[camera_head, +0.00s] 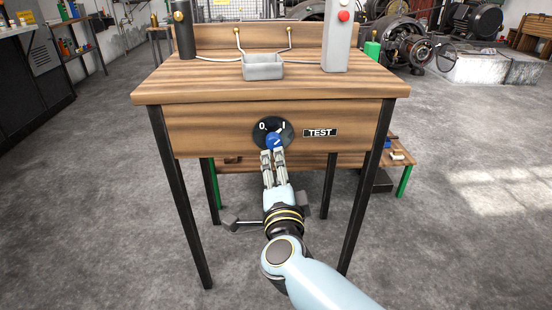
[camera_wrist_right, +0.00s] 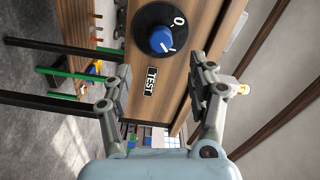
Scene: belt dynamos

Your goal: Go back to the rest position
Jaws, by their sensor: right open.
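My right gripper (camera_head: 272,158) is in front of the wooden test table's front board, just below a rotary switch with a black dial (camera_head: 286,130) and a blue knob (camera_head: 273,140). In the right wrist view the gripper (camera_wrist_right: 160,88) is open, with nothing between its fingers. The blue knob (camera_wrist_right: 162,39) shows beyond the fingertips, with the white 0 and I marks on the dial. The knob's white pointer line is toward the I. I cannot tell the exact gap between fingertips and knob. My left gripper is not in view.
The table top (camera_head: 190,80) carries a grey tray (camera_head: 263,68), a grey post with a red button (camera_head: 338,40) and a black cylinder (camera_head: 183,35). A TEST label (camera_head: 320,133) is right of the dial. A low bench (camera_head: 398,160) stands behind. Floor is clear at both sides.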

